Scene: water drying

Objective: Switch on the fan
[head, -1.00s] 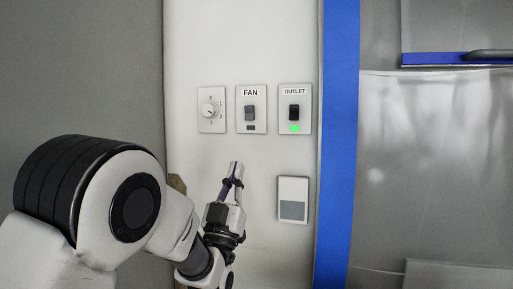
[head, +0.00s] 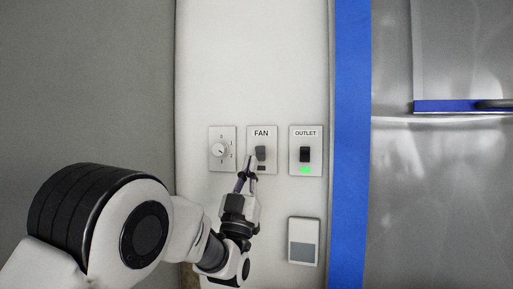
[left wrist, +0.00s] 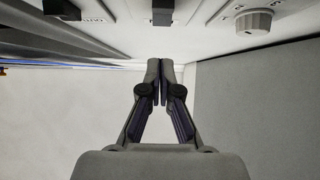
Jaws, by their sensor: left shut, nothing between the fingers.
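The small window below the rocker is dark. My left gripper (head: 250,162) is shut and empty, with its tips at the lower left of the rocker in the head view. I cannot tell if the tips touch it. In the left wrist view, the shut fingers (left wrist: 160,68) point toward the wall, and the dark fan rocker (left wrist: 163,12) shows just beyond and above them. My right gripper is in no view.
A white dial (head: 220,150) is left of the fan plate. The outlet switch (head: 304,154), with a green light lit, is to its right. A small white panel (head: 303,241) with a grey lower part sits below it. A blue vertical strip (head: 350,145) borders the wall panel.

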